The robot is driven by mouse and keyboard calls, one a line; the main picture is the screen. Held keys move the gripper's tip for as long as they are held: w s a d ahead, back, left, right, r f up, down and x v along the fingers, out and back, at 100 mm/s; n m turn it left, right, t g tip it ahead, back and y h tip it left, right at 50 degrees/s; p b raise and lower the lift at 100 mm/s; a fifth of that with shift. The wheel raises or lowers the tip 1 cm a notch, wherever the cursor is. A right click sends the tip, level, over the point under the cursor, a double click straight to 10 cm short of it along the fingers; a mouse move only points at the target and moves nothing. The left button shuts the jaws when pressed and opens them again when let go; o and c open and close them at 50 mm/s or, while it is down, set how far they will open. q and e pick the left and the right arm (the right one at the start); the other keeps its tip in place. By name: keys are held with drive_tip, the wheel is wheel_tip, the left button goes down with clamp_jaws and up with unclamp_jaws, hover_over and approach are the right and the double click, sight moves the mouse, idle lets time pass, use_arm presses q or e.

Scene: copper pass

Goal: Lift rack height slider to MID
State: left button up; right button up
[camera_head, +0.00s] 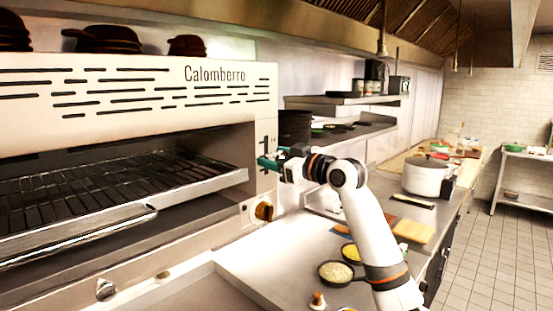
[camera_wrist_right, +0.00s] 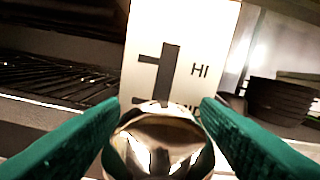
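The rack height slider is a shiny metal knob (camera_wrist_right: 160,145) in the right wrist view, between my green fingertips with both fingers against its sides. Above it, a dark notched slot (camera_wrist_right: 165,75) runs up a white panel marked HI. A lower label, partly hidden behind the knob and finger, seems to read MID. In the head view, my right gripper (camera_head: 270,162) is at the front panel of the grill (camera_head: 130,95), right of its opening. The wire rack (camera_head: 110,190) sits inside the opening. My left gripper is out of view.
An orange-brown knob (camera_head: 264,211) is below my right gripper. The counter (camera_head: 250,270) to the right holds small bowls (camera_head: 336,272), a cutting board (camera_head: 413,231) and a white pot (camera_head: 425,176). Dark stacked pans (camera_head: 294,125) stand behind the gripper.

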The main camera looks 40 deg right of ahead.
drive_tip(key=shift+s+f, duration=0.1)
drive_tip(key=shift+s, duration=0.05)
drive_tip(key=s+d+b, duration=0.1)
drive_tip(key=s+b, duration=0.6)
drive_tip(key=s, duration=0.4)
drive_tip(key=shift+s, duration=0.35)
